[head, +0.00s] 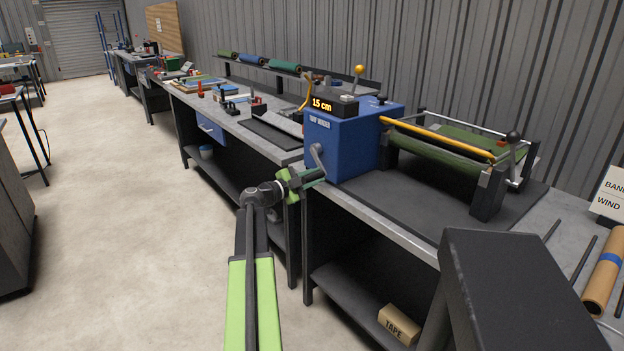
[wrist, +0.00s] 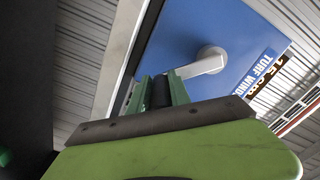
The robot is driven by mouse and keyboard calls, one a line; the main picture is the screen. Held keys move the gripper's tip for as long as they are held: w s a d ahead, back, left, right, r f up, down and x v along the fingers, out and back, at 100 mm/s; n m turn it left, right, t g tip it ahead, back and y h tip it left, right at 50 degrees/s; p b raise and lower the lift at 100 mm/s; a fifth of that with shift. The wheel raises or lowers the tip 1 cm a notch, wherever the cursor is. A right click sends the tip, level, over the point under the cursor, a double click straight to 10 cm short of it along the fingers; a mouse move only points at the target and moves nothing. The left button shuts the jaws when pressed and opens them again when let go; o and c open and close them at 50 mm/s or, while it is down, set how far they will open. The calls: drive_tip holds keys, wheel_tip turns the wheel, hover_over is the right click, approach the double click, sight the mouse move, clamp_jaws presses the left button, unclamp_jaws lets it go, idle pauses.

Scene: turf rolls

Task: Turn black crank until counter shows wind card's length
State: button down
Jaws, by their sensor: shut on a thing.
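The blue turf winder (head: 345,140) stands on the bench, with "TURF WINDER" on its side. Its counter (head: 321,104) reads 15 cm in orange. A grey crank arm (head: 318,156) comes off the winder's left end; the wrist view shows its round hub (wrist: 212,56). My gripper (head: 312,176) is shut on the black crank handle (wrist: 161,92), which shows between its fingers in the wrist view. The white card (head: 608,197) at the right edge reads "BAND" and "WIND"; the rest is cut off, so its length cannot be read.
A cardboard tube (head: 603,275) lies at the right. A tape box (head: 399,324) sits on the lower shelf. The floor at left is clear.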

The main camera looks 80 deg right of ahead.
drive_tip(key=shift+s+d+r, duration=0.15)
drive_tip(key=shift+d+r, duration=0.05)
drive_tip(key=shift+d, duration=0.15)
drive_tip(key=c, duration=1.5)
unclamp_jaws()
drive_tip(key=o, duration=0.3)
drive_tip(key=shift+w+a+f, duration=0.3)
drive_tip(key=shift+w+a, duration=0.1)
drive_tip(key=shift+v, duration=2.65)
drive_tip(key=v, duration=1.3)
drive_tip(key=shift+w+a, duration=0.2)
drive_tip(key=shift+a, duration=0.2)
drive_tip(key=v, duration=1.7)
drive_tip(key=shift+a, duration=0.15)
drive_tip(key=shift+w, duration=0.15)
drive_tip(key=shift+c, duration=0.4)
